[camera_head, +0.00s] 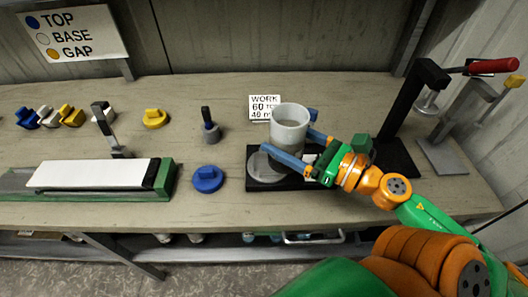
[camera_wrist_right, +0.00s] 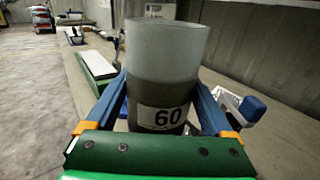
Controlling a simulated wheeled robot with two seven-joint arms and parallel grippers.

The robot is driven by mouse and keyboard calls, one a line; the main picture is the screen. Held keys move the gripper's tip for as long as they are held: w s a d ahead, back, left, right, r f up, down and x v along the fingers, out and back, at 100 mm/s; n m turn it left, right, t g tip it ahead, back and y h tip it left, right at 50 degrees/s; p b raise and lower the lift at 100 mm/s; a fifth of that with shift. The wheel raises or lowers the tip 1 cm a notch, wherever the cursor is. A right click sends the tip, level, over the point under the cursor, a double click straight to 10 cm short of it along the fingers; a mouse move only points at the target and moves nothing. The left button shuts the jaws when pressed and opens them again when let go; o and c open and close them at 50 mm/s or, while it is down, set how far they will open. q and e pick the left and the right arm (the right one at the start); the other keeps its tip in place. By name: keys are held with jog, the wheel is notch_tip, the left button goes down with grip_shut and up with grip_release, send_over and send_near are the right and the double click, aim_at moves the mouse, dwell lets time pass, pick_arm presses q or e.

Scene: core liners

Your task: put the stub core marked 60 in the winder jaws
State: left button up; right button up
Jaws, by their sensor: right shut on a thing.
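The stub core marked 60 (camera_head: 289,125) is an upright cup-like cylinder, pale and translucent above, grey below. Its "60" label faces the right wrist camera (camera_wrist_right: 161,117). My right gripper (camera_head: 297,145) is shut on it, with one blue finger on each side; the fingers also show in the wrist view (camera_wrist_right: 160,108). The core is over a black base plate (camera_head: 253,184) with a grey round disc (camera_head: 262,168) to its left. The core's underside is hidden, so I cannot tell whether it touches the plate. I cannot make out the winder jaws for certain. My left gripper is not in view.
A black clamp stand (camera_head: 402,105) with a red handle (camera_head: 493,66) stands at right. A work sign (camera_head: 264,107) is behind the core. A blue cap (camera_head: 207,179), a grey post (camera_head: 211,133) and a white-topped tray (camera_head: 93,174) lie left. Bench space between them is free.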

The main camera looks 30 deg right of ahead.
jog(key=w+f, duration=0.2)
jog(key=w+f+b, duration=0.1)
jog(key=w+f, duration=0.2)
jog(key=w+f+b, duration=0.1)
jog(key=w+f, duration=0.1)
jog(key=w, duration=0.1)
jog(key=shift+d+f, duration=0.25)
jog(key=shift+d, duration=0.15)
jog(key=f, duration=0.2)
jog(key=shift+s+f, duration=0.25)
jog(key=shift+f, duration=0.05)
